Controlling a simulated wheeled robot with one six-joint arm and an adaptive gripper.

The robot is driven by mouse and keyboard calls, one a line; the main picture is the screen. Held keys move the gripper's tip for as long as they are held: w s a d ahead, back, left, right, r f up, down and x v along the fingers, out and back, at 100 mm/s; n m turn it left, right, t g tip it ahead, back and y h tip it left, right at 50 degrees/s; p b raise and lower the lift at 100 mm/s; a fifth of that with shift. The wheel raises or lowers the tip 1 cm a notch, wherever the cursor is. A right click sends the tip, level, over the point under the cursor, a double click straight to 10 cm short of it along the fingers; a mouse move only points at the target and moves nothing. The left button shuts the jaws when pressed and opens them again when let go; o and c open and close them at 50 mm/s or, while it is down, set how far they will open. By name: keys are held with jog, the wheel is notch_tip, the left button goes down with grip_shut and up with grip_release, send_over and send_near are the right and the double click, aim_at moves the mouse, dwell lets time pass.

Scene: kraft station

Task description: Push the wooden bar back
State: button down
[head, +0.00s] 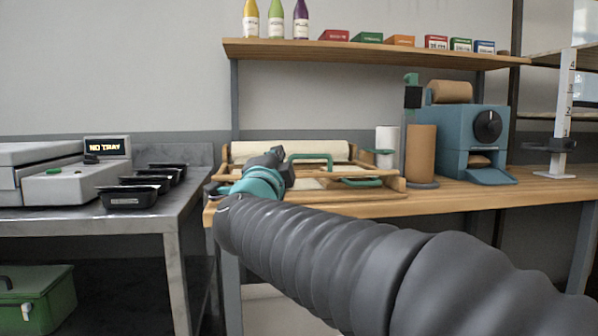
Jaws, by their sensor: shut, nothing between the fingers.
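A wooden frame (398,184) lies on the wooden workbench with a pale paper roll (325,151) along its back. A wooden bar (340,169) with a green arched handle (311,158) spans the frame in front of the roll. A second, lower green handle (361,182) shows at the front right of the frame. My gripper (279,154) is shut and empty over the left part of the frame, left of the arched handle. My arm hides the frame's front left part. I cannot tell whether the gripper touches the bar.
Right of the frame stand a white roll (387,139), a brown roll (421,152) and a blue machine (473,138). A shelf (380,50) with bottles and boxes hangs above. Left, a metal table (55,224) holds black trays (134,193) and a grey machine (66,183).

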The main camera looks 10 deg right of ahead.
jog(key=f+m+g+h, duration=0.1)
jog(key=m+h, duration=0.2)
jog(key=m+g+h, duration=0.5)
jog(key=m+g, duration=0.1)
jog(key=m, duration=0.1)
send_near(314, 157)
jog(key=d+b, duration=0.1)
jog(key=d, duration=0.3)
jog(key=shift+d+f, duration=0.1)
jog(key=shift+f, duration=0.05)
jog(key=w, duration=0.3)
jog(key=shift+d+r+p, duration=0.15)
jog(key=shift+r+p, duration=0.15)
jog(key=shift+p, duration=0.05)
jog(key=shift+w+r, duration=0.1)
jog(key=shift+w, duration=0.5)
